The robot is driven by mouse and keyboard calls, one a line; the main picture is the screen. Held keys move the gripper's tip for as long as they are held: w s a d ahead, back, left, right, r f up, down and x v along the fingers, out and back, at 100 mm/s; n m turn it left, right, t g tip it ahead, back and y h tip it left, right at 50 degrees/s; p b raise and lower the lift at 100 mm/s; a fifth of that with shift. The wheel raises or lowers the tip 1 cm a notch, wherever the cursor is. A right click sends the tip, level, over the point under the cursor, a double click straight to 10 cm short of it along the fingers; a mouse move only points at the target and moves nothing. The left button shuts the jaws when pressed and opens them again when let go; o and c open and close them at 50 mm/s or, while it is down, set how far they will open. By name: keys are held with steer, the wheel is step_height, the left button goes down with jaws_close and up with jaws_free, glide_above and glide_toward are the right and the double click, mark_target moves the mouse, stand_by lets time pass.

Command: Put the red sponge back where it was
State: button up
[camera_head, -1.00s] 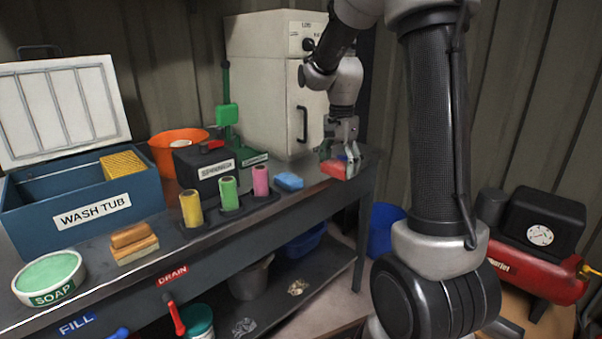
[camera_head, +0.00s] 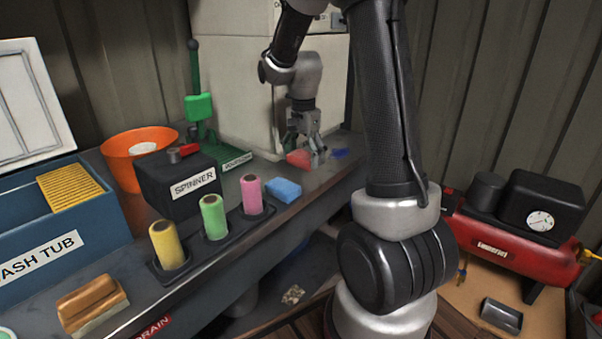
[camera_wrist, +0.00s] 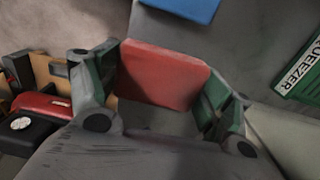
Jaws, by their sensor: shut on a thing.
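The red sponge (camera_head: 299,158) is at the far right end of the bench, between the fingers of my gripper (camera_head: 308,156). In the wrist view the sponge (camera_wrist: 163,75) fills the space between the two green-padded fingers of my gripper (camera_wrist: 165,88), which is shut on it. In the head view the sponge is low, close to the bench top; I cannot tell whether it touches. A blue sponge (camera_head: 283,190) lies on the bench nearer, beside the pink roll. In the wrist view a blue piece (camera_wrist: 188,8) shows at the top edge.
The spinner box (camera_head: 180,180), an orange bucket (camera_head: 140,155) and a wash tub (camera_head: 45,240) stand leftward. Yellow, green and pink rolls (camera_head: 251,194) stand in a black holder. A green squeezer (camera_head: 205,125) and white cabinet (camera_head: 235,85) are behind. A red compressor (camera_head: 500,240) is right.

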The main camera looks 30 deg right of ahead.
mark_target(303, 181)
steer(key=shift+f, duration=2.65)
steer(key=shift+f, duration=0.1)
steer(key=o, duration=0.9)
